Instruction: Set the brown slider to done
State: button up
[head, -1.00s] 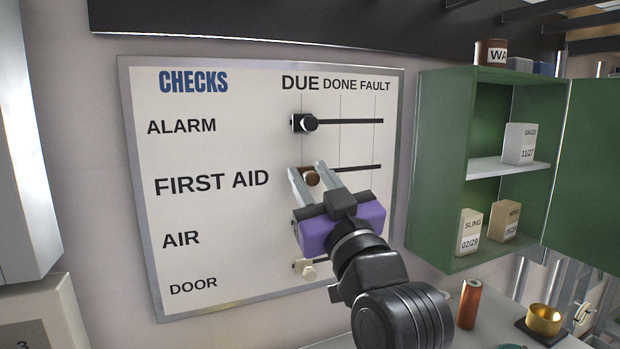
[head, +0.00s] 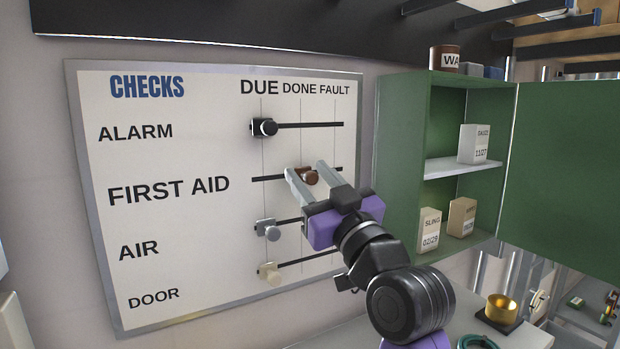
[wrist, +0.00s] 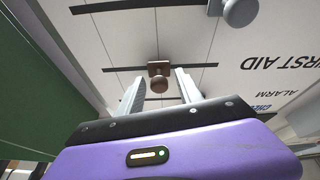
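The brown slider (head: 309,177) is on the FIRST AID track of the CHECKS board (head: 180,230), about at the middle, DONE line. In the wrist view the brown slider (wrist: 158,70) sits at the middle of several thin lines, with its round knob towards me. My gripper (head: 306,170) is at the board with one finger on each side of the slider. In the wrist view my gripper (wrist: 160,78) is open, and gaps show between the knob and both fingers. The left finger hides part of the track.
The black slider (head: 264,127) above and the grey (head: 268,230) and cream (head: 269,272) sliders below are at the DUE line. A green cabinet (head: 400,150) with an open door stands close to the right of the board. A counter with a brass cup (head: 502,308) is below.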

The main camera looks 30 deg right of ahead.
jog(key=b+v, duration=0.2)
jog(key=v, duration=0.6)
dwell(0.6)
